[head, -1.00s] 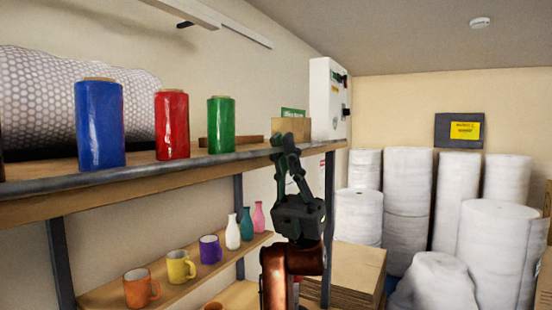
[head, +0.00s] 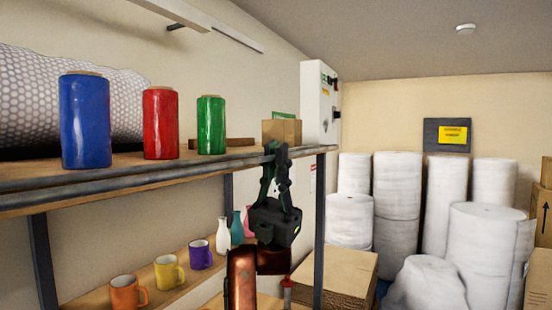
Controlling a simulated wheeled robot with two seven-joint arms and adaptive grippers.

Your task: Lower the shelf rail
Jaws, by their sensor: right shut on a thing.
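The shelf rail (head: 150,179) is a long grey bar along the front of the upper shelf (head: 215,157). It sits slightly below and in front of the shelf's edge, with a narrow gap between them. My right gripper (head: 275,150) reaches up from below and is shut on the rail near its right end. The dark fingers hide that part of the rail. Blue (head: 85,122), red (head: 160,124) and green (head: 211,126) wrapped rolls stand upright on the shelf behind the rail. My left gripper is not in view.
A lower shelf holds an orange mug (head: 124,294), a yellow mug (head: 167,272), a purple mug (head: 200,255) and small bottles (head: 223,236). A dark post (head: 319,230) stands right of my arm. Stacked cardboard (head: 340,277) and white rolls (head: 397,200) stand further right.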

